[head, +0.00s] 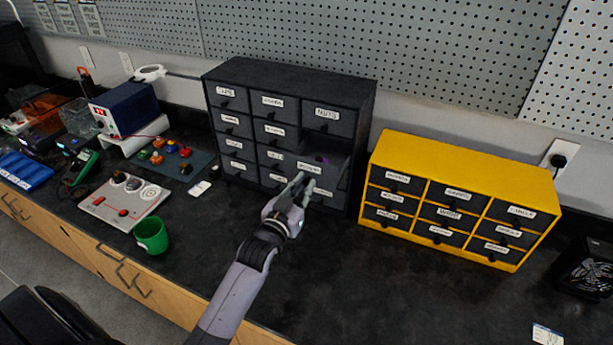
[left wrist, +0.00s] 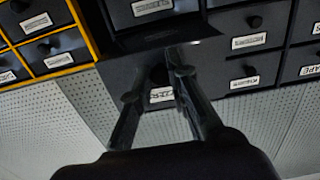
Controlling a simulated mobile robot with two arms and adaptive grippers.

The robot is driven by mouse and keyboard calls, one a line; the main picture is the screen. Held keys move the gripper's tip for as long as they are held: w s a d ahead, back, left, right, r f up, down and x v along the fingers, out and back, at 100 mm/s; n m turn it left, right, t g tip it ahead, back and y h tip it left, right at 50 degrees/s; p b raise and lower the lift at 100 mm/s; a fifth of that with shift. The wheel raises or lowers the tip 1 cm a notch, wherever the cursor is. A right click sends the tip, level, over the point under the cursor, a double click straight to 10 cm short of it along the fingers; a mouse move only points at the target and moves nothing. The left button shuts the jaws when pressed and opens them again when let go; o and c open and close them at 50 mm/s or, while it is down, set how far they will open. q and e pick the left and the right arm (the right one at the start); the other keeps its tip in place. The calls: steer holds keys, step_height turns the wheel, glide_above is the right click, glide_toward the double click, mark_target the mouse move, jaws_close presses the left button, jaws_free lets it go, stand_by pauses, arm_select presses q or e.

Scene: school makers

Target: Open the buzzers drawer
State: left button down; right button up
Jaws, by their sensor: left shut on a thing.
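A dark grey drawer cabinet (head: 290,85) stands against the pegboard wall in the head view. In the left wrist view, which is upside down, the two fingers (left wrist: 157,84) reach to the drawer front. My right gripper is not in view.
A yellow drawer cabinet (head: 465,168) stands close on the right. A green cup (head: 151,236), a control panel (head: 124,198) and a power supply (head: 126,108) are on the left. The black bench top in front of the cabinets is mostly clear.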

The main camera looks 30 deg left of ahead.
arm_select(q)
steer(key=shift+s+r, duration=0.35)
steer(key=shift+s, duration=0.3)
steer(key=shift+w+f, duration=0.35)
steer(key=shift+w, duration=0.45)
steer(key=c, duration=1.8)
jaws_free()
steer(key=shift+o, duration=0.5)
steer(key=shift+s, duration=0.15)
steer(key=shift+o, duration=0.9)
steer(key=shift+s, duration=0.35)
steer(key=s, duration=1.1)
steer(key=shift+s+d, duration=0.15)
steer(key=shift+d, duration=0.15)
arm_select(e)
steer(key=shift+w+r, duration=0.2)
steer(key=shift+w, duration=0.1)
